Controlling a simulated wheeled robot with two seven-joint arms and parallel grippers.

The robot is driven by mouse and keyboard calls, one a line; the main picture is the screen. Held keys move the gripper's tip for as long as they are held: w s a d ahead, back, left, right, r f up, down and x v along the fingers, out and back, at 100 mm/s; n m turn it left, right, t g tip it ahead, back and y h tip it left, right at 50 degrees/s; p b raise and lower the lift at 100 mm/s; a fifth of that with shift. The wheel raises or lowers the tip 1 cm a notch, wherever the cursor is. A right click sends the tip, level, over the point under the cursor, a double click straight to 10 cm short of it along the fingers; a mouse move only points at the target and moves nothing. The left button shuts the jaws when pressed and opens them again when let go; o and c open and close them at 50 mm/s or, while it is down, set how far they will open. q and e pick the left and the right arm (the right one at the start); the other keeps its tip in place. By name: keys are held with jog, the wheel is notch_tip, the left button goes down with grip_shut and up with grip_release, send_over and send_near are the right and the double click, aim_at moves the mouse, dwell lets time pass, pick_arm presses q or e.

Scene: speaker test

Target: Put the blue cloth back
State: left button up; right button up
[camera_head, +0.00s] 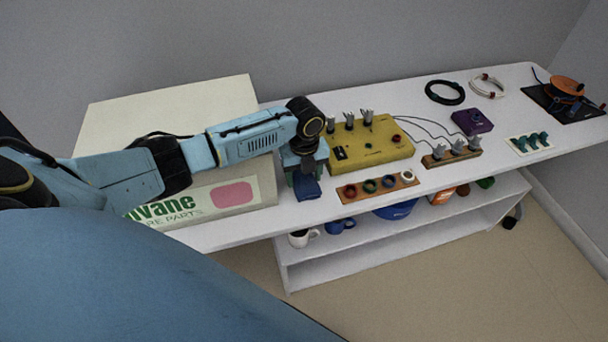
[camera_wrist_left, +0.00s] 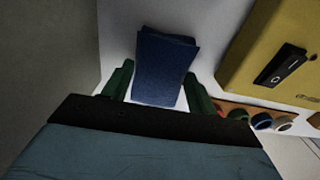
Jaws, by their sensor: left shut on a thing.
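The blue cloth (camera_head: 307,189) is a small dark-blue folded piece at the white table's front part, between the parts box and the yellow device. My left gripper (camera_head: 303,172) points down over it. In the left wrist view the cloth (camera_wrist_left: 164,62) sits between the two green fingers of the gripper (camera_wrist_left: 160,88), which is shut on it. I cannot tell whether the cloth touches the table. My right gripper is not in view.
The parts box (camera_head: 245,192) stands left, under my left arm. A yellow device (camera_head: 370,148) and a strip with coloured rings (camera_head: 377,187) are close on the right. Mugs (camera_head: 300,238) stand on the lower shelf.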

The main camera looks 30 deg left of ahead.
aim_at(304, 178)
pick_arm(q)
jog(key=shift+f, duration=0.15)
jog(key=o, duration=0.9)
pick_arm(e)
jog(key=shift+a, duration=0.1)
pick_arm(q)
jog(key=shift+o, duration=0.2)
notch_tip(304, 178, up, 12)
jog(key=p, duration=0.2)
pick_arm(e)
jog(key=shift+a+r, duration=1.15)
pick_arm(q)
jog(key=shift+r, duration=0.2)
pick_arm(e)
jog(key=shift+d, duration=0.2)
